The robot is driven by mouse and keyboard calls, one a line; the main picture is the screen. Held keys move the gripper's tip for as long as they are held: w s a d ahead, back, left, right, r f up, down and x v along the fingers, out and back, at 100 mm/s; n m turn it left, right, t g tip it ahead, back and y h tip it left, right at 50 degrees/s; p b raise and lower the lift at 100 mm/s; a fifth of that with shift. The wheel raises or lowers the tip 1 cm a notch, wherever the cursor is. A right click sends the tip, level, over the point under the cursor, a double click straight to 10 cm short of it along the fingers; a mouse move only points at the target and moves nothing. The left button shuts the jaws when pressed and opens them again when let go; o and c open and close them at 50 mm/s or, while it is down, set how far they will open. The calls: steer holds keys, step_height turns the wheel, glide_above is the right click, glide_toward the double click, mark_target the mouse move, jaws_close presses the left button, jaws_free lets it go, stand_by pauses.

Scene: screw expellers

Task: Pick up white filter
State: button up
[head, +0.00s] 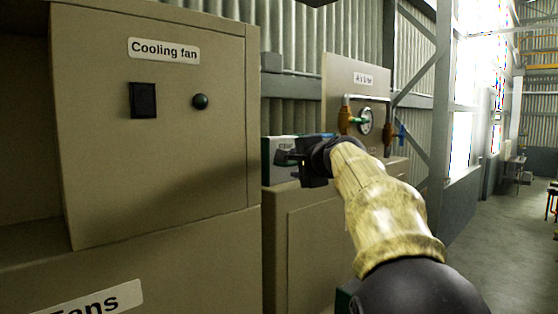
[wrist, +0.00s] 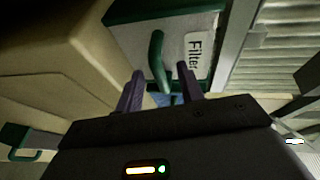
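The white filter (wrist: 196,27) is a pale box with green edges, a green handle and a "Filter" label in the wrist view. In the head view a white and green box (head: 272,147), seemingly this filter, sits on a beige cabinet and is partly hidden behind my gripper (head: 284,158). In the wrist view my gripper (wrist: 160,88) has its two fingers apart, pointing at the green handle (wrist: 156,58). The handle's lower end appears between or just beyond the fingertips; I cannot tell if they touch. The gripper is not closed on it.
A large beige cabinet (head: 160,130) marked "Cooling fan" stands close on the left. A panel with pipes and a gauge (head: 366,121) rises behind my arm. Another green-handled object (wrist: 28,140) shows at the wrist view's lower left. The floor at right is open.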

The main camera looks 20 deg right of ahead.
jaws_close()
steer(key=shift+r, duration=0.1)
step_height(320, 180, up, 10)
steer(key=p, duration=0.2)
steer(key=shift+p, duration=0.35)
stand_by(0.8)
